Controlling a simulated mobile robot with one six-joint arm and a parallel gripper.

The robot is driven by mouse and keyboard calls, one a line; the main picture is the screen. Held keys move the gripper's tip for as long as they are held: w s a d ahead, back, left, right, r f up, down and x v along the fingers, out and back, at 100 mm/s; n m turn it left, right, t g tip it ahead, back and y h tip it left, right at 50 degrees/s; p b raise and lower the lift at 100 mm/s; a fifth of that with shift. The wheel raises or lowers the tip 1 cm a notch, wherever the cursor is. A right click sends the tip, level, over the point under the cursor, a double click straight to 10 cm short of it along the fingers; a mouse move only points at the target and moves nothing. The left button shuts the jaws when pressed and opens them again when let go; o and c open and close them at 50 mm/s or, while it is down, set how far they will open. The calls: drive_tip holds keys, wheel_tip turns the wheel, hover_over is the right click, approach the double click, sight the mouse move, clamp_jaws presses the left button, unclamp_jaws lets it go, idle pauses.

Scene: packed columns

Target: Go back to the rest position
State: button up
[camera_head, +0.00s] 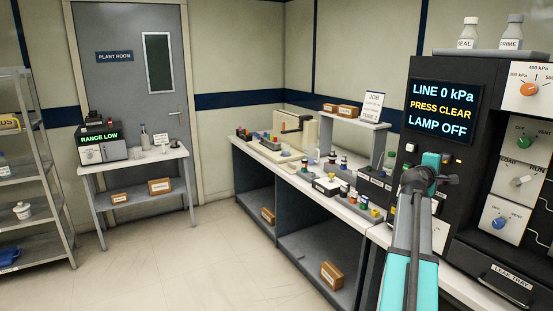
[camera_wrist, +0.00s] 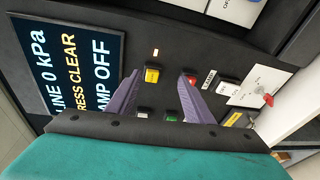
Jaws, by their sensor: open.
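My gripper (camera_wrist: 160,75) is open and empty in the wrist view, its two purple fingers pointing at the button panel. A yellow button (camera_wrist: 152,75) shows between the fingertips, and a red button (camera_wrist: 190,80) is by the right fingertip. A green button (camera_wrist: 171,118) shows lower down. I cannot tell whether a fingertip touches any button. In the head view my arm reaches up at the right to the dark control cabinet (camera_head: 465,75), and the fingertips are hidden. The cabinet's display (camera_head: 443,108) reads LINE 0 kPa, PRESS CLEAR, LAMP OFF; it also shows in the wrist view (camera_wrist: 75,60).
Dials and knobs (camera_head: 530,90) stand out to the right of my arm. A leak tray (camera_head: 505,280) is below them. A long workbench (camera_head: 343,210) with bottles and small parts runs to the left. Bottles (camera_head: 468,35) stand on top. The floor (camera_head: 190,265) at centre left is clear.

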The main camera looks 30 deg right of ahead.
drive_tip(key=w+a+f+n+t+y, duration=0.1)
drive_tip(key=w+a+f+y, duration=0.1)
drive_tip(key=w+a+f, duration=0.55)
drive_tip(key=w+a+f+n+t+y, duration=0.1)
drive_tip(key=w+a+f, duration=0.4)
drive_tip(key=f, duration=0.6)
drive_tip(key=w+a+f+n+y, duration=0.2)
drive_tip(key=w+a+f, duration=0.45)
drive_tip(key=f, duration=0.35)
drive_tip(key=a+f+g+y, duration=0.1)
drive_tip(key=a+f+y, duration=0.3)
drive_tip(key=a+f, duration=1.95)
drive_tip(key=s+a+f+g+y, duration=0.4)
drive_tip(key=s+a+f+g, duration=0.2)
drive_tip(key=s+a+f, duration=1.7)
drive_tip(key=s+a+m+g+y, duration=0.1)
drive_tip(key=s+a+m+g, duration=0.1)
drive_tip(key=s, duration=0.7)
drive_tip(key=s+a+m+g+y, duration=0.2)
drive_tip(key=s+a+m, duration=0.3)
drive_tip(key=s+a, duration=0.2)
drive_tip(key=shift+s+r+m+g, duration=0.3)
drive_tip(key=shift+s+r+g, duration=0.15)
drive_tip(key=shift+s, duration=0.55)
